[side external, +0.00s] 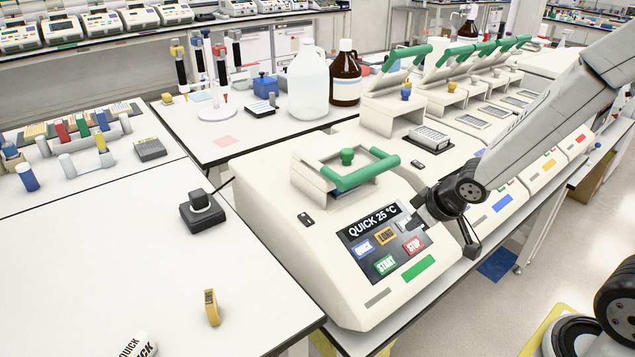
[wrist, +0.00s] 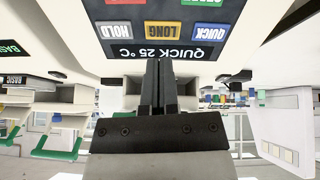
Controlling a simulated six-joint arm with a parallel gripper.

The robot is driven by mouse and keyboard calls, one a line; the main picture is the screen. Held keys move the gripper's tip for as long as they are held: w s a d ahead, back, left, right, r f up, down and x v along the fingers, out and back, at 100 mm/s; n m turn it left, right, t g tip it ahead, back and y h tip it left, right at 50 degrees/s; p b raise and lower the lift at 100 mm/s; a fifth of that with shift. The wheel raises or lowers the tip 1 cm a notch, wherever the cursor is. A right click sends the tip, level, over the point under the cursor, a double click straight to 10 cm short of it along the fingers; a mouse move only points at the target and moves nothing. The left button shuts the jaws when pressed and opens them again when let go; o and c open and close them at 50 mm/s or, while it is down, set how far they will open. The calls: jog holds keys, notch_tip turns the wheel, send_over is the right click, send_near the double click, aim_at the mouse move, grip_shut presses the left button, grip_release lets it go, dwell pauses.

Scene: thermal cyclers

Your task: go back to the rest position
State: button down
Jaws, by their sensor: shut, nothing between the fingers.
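My gripper (side external: 418,212) is shut and empty, close in front of the screen of the nearest thermal cycler (side external: 262,208). In the wrist view its two dark fingers (wrist: 159,66) lie together and point at the screen. The screen (side external: 372,226) reads QUICK 25 °C and has coloured buttons, among them QUICK, LONG, START and STOP. My gripper partly covers the screen's right edge in the side view; I cannot tell whether it touches. The wrist view shows the screen (wrist: 165,52) upside down. The cycler's lid with its green handle (side external: 362,172) looks closed.
More cyclers with raised green-handled lids (side external: 395,85) stand in a row behind. A black block (side external: 202,210), a yellow LONG piece (side external: 211,307) and a white QUICK piece (side external: 138,345) are on the left bench. A clear jug (side external: 308,82) and a brown bottle (side external: 346,75) stand behind.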

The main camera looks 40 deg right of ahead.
jog(key=s+a+m+g, duration=0.1)
jog(key=s+a+g, duration=0.1)
jog(key=s, duration=0.5)
jog(key=shift+a+r+m+g, duration=0.2)
jog(key=shift+a+m+g, duration=0.15)
jog(key=shift+g, duration=0.55)
